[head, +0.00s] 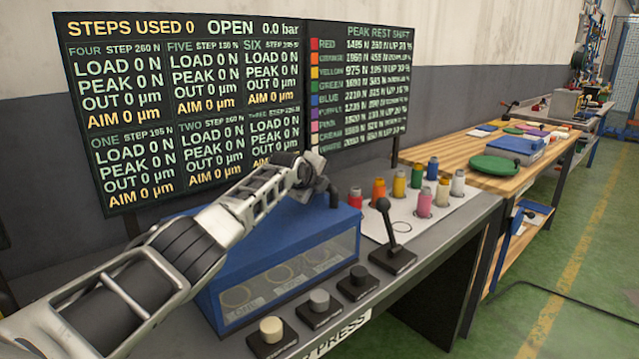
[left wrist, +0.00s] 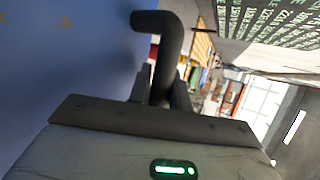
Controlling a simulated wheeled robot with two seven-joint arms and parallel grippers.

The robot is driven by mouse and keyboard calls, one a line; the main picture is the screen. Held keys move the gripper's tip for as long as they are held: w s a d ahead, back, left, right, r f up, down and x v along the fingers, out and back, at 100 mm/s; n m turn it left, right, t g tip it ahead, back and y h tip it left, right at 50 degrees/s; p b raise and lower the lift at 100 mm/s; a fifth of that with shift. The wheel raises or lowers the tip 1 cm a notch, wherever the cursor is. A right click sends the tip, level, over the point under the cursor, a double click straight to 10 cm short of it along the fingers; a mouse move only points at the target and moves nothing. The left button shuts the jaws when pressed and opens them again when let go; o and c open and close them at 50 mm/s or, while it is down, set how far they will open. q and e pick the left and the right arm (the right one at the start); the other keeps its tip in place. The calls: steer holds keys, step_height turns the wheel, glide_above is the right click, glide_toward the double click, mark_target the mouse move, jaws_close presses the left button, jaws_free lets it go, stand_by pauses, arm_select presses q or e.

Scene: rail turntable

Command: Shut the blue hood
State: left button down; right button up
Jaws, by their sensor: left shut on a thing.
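The blue hood (head: 265,245) is a long box shape with a clear front window, on the grey bench at the middle of the head view. Round openings show through its window. The hood's blue surface (left wrist: 60,70) fills the left of the left wrist view. A dark bent handle (left wrist: 172,40) stands out beside it. My left gripper (head: 318,184) is at the hood's top right end, its fingers (left wrist: 163,88) shut on the handle. My arm covers part of the hood's top and left side. My right gripper is not in view.
A dark board (head: 180,100) behind reads OPEN and 0.0 bar. Knobs (head: 271,330) and a black lever (head: 388,225) stand in front and to the right. Several coloured pegs (head: 424,203) stand on a white sheet. A wooden bench (head: 450,150) lies beyond.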

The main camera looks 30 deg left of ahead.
arm_select(q)
steer(key=c, duration=1.4)
jaws_free()
steer(key=shift+s+f, duration=0.2)
steer(key=shift+f, duration=0.3)
steer(key=shift+o, duration=0.5)
steer(key=shift+s+r, duration=0.1)
steer(key=shift+s, duration=0.05)
steer(key=shift+a, duration=0.1)
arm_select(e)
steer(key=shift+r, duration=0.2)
arm_select(q)
steer(key=shift+s+r, duration=0.1)
steer(key=shift+s+r, duration=0.2)
steer(key=v, duration=1.5)
steer(key=shift+d+r, duration=0.2)
steer(key=shift+r, duration=0.15)
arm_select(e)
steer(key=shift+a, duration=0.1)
